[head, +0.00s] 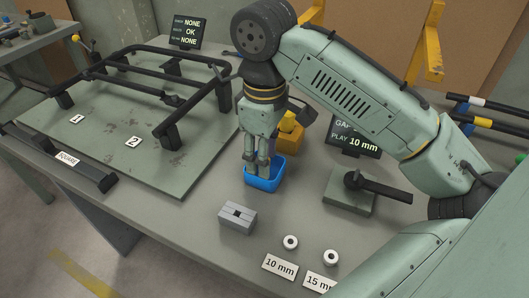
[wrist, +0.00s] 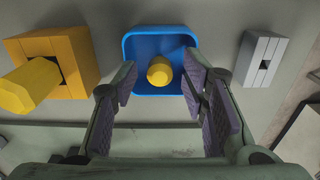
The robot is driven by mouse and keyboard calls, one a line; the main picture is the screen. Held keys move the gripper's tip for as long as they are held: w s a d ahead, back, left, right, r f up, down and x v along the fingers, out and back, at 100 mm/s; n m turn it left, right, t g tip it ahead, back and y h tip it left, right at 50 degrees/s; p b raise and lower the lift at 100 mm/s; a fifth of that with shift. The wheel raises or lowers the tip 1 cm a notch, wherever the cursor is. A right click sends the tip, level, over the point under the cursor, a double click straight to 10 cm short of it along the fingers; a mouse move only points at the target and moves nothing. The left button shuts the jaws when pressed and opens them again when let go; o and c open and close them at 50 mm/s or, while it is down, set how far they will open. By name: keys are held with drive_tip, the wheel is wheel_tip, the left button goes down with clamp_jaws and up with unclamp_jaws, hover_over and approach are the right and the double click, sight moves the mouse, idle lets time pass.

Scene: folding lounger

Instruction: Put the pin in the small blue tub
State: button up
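The small blue tub (head: 268,184) stands on the bench under my gripper (head: 256,168). In the wrist view the tub (wrist: 133,50) lies just beyond the fingertips. A yellow rounded piece, apparently the pin (wrist: 159,71), shows end-on within the tub's outline, between the two fingers. Clear gaps show on both sides of it, so my gripper (wrist: 159,85) is open and not touching it. Its exact height above the tub floor is hard to tell. In the head view the fingers hide the pin.
A yellow block (head: 291,133) with a thick yellow peg stands behind the tub. A grey block (head: 237,217) with a square hole is in front. White rings (head: 290,242), a lever fixture (head: 350,190) and the lounger frame (head: 150,75) surround it.

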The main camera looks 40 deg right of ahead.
wheel_tip(320, 180, up, 12)
idle(0.6)
drive_tip(key=shift+s, duration=0.1)
